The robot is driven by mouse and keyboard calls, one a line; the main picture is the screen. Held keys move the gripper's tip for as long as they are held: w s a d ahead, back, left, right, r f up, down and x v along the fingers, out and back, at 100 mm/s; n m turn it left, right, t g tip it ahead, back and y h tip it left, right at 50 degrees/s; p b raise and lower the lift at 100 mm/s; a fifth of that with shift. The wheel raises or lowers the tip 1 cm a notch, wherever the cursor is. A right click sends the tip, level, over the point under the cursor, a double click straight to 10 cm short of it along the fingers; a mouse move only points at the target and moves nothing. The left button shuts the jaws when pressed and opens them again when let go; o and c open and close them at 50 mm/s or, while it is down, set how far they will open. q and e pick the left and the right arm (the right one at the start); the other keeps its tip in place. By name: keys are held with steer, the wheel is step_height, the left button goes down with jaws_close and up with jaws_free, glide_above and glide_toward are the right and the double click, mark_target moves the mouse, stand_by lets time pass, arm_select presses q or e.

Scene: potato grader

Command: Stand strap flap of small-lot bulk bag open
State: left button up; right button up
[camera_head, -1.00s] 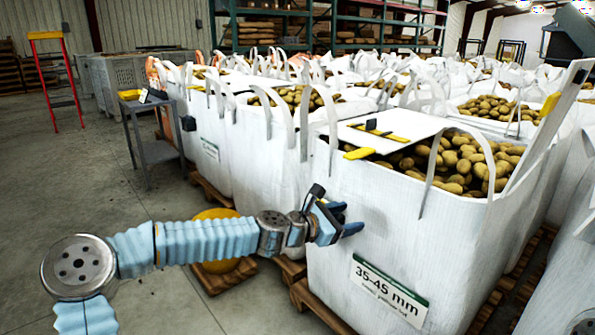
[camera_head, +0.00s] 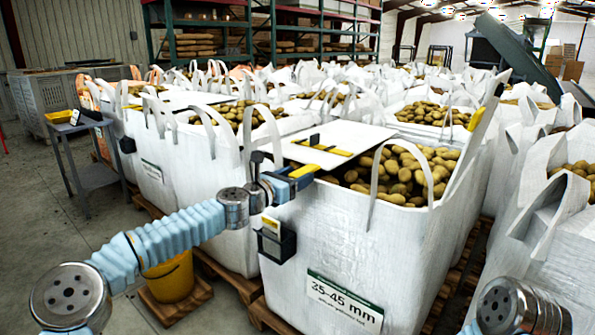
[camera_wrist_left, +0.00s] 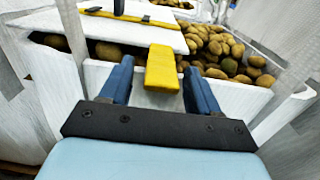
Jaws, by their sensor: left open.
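The small-lot bulk bag (camera_head: 340,240) is white, marked 35-45 mm, and full of potatoes. Its white flap (camera_head: 345,138) lies nearly flat over the left part of the opening, with a black-and-yellow strip across it. A yellow tab (camera_head: 303,170) sticks out at the flap's front edge. My left gripper (camera_head: 290,182) is at that edge. In the left wrist view the open blue fingers (camera_wrist_left: 159,72) stand on either side of the yellow tab (camera_wrist_left: 162,70), with gaps visible at both sides. My right gripper is out of view.
A strap loop (camera_head: 375,185) arches in front of the potatoes (camera_head: 405,175). A black holder (camera_head: 276,243) hangs on the bag's front left. Other bags (camera_head: 215,150) stand close behind and left.

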arm_select(q)
steer(key=shift+w+d, duration=0.35)
steer(key=shift+w, duration=0.05)
steer(key=shift+c, duration=0.2)
jaws_close()
